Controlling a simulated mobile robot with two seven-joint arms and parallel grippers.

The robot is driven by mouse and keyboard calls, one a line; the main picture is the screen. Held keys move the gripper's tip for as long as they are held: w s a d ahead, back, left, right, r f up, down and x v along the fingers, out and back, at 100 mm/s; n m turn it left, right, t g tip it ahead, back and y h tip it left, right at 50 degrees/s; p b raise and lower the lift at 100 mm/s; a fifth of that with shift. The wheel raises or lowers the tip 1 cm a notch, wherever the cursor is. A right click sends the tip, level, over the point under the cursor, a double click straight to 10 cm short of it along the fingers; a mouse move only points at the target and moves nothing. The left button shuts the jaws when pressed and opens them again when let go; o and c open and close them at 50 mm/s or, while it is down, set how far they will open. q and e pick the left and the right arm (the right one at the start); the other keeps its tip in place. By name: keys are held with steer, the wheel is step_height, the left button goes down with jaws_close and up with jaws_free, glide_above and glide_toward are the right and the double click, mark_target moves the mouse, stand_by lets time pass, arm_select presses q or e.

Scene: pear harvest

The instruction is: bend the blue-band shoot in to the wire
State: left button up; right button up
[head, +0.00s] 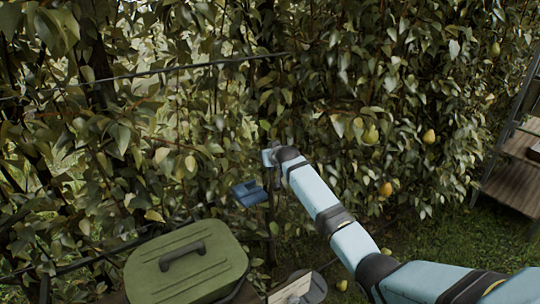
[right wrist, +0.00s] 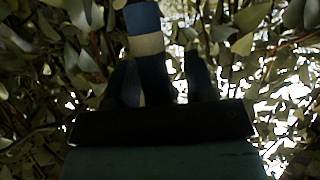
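The blue-band shoot shows in the right wrist view as a thick upright piece with a blue band (right wrist: 143,18), pale below it and dark lower down. My right gripper (right wrist: 163,82) has its two dark fingers on either side of the shoot, with a gap visible at the right finger. In the head view my right arm reaches into the foliage and its gripper (head: 268,178) is mostly in shadow. A blue piece (head: 250,193) shows beside it; I cannot tell if it is the band. A dark wire (head: 190,69) crosses the hedge above left. My left gripper is out of view.
Dense leaves surround the right gripper. Pears (head: 429,136) hang to the right, and a few lie on the grass. A green lidded box (head: 190,272) stands at the front, near a lower wire (head: 100,256). A wooden shelf rack (head: 515,175) stands at the far right.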

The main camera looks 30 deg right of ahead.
steer(key=v, duration=1.4)
steer(key=shift+b, duration=0.3)
steer(key=s+a+f+n+g+y+p, duration=0.1)
steer(key=s+a+f+p, duration=0.1)
steer(key=s+a+f, duration=0.45)
steer(key=s+a+f+n+y+p, duration=0.1)
steer(key=s+a+f+n, duration=0.15)
steer(key=s+f, duration=0.7)
steer(key=s+a+f+g+y+p, duration=0.1)
steer(key=s+a+f+p, duration=0.1)
steer(key=s+a+f, duration=0.6)
steer(key=s+a+y+p, duration=0.1)
steer(key=s+a, duration=0.3)
steer(key=s, duration=1.2)
steer(key=shift+s+r+n+y, duration=0.15)
steer(key=shift+s+n+y, duration=0.1)
steer(key=shift+n+y, duration=0.2)
